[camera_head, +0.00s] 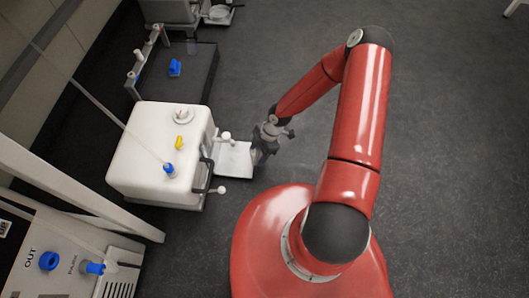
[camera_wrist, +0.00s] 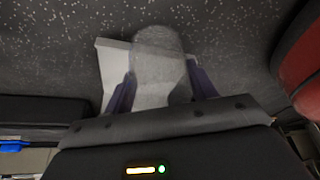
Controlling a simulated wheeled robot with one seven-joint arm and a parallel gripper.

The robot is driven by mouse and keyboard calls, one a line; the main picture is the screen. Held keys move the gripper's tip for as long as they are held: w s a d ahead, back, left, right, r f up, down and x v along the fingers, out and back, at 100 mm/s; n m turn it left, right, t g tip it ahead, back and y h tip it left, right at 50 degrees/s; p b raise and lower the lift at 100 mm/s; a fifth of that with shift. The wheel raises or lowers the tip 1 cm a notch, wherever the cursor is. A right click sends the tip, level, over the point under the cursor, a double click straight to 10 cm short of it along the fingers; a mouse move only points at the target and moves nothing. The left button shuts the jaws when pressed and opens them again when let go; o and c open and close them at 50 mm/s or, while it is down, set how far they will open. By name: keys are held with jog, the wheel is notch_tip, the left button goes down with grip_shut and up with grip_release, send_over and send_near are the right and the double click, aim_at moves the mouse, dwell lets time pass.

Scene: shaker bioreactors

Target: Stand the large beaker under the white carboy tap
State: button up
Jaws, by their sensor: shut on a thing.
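The white carboy (camera_head: 150,150) lies left of my gripper (camera_head: 264,150) in the head view. White knob-like fittings (camera_head: 226,136) and a black handle (camera_head: 208,178) are on its right side; I cannot tell which part is the tap. A white platform (camera_head: 236,166) juts out beside the carboy, and my gripper is at its right edge. In the wrist view, my gripper (camera_wrist: 162,92) is shut on a clear, greyish beaker (camera_wrist: 158,62) between its dark fingers. The platform (camera_wrist: 112,62) shows behind the beaker. Whether the beaker's base touches it is unclear.
A dark unit with a blue fitting (camera_head: 175,67) stands behind the carboy. A panel marked OUT with blue fittings (camera_head: 48,261) is at the lower left. The dark floor (camera_head: 450,130) is clear to the right.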

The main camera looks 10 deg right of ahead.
jog(key=shift+w+a+b, duration=0.3)
jog(key=shift+w+a, duration=0.2)
jog(key=shift+a, duration=0.95)
jog(key=shift+w+a+b, duration=0.35)
jog(key=shift+w+a, duration=0.2)
jog(key=shift+a, duration=0.9)
jog(key=shift+w+a+b, duration=0.3)
jog(key=shift+w+a, duration=0.2)
jog(key=shift+a, duration=0.95)
jog(key=shift+d+f+b, duration=0.1)
jog(key=shift+f+b, duration=0.3)
jog(key=shift+f, duration=0.15)
jog(key=shift+s+d+f, duration=0.1)
jog(key=shift+s+f, duration=0.05)
jog(key=o, duration=1.1)
jog(key=shift+c, duration=0.2)
jog(key=a+p+v, duration=0.1)
jog(key=p+v, duration=0.1)
jog(key=v, duration=0.6)
jog(key=shift+w+r, duration=0.25)
jog(key=shift+r, duration=0.25)
jog(key=shift+d, duration=0.1)
